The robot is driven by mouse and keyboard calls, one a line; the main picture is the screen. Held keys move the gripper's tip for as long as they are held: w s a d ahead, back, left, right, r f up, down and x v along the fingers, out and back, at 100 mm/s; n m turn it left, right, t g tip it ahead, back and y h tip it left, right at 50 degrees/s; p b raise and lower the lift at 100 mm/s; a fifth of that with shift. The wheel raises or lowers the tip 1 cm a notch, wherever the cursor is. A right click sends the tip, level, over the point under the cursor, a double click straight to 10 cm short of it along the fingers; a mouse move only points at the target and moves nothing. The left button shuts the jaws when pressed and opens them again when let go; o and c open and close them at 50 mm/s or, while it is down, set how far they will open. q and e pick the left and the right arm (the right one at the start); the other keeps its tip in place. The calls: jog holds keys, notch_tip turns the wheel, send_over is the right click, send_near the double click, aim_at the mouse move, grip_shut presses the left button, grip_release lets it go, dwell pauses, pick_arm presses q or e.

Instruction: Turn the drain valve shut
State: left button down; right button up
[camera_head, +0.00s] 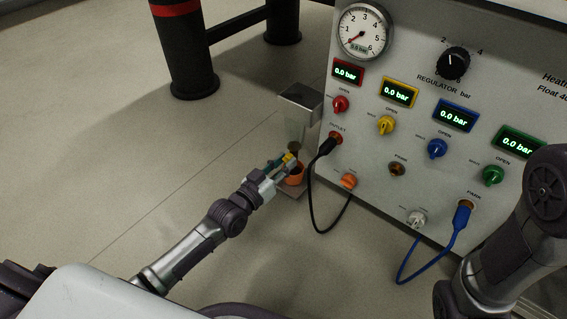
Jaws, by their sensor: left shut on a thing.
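A small unit with a grey box on top (300,97) and a clear body below (294,128) stands at the left edge of the panel. Low on it are a small yellow part (289,157) and an orange part (296,176). The yellow part looks like the drain valve's handle, but it is too small to be sure. My left gripper (287,161) reaches in from the lower left and is shut on this yellow part. Its fingers partly hide the valve, so its turn angle is unclear. My right arm shows at the right edge, its gripper out of view.
The panel (375,150) carries a gauge (365,31), a black regulator knob (453,61), coloured valve knobs and displays reading 0.0 bar. A black hose (311,190) and a blue hose (432,246) hang in front. Open floor (110,150) lies to the left.

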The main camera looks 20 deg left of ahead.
pick_arm(q)
jog(key=n+p, duration=0.2)
jog(key=p, duration=0.1)
jog(key=shift+r, duration=0.35)
jog(key=shift+f+n+p, duration=0.1)
jog(key=shift+n+p, duration=0.25)
jog(key=shift+n, duration=0.35)
jog(key=shift+f+n, duration=0.3)
jog(key=shift+n, duration=0.7)
jog(key=c, duration=0.9)
grip_release()
jog(key=shift+s, duration=0.15)
jog(key=v, duration=1.2)
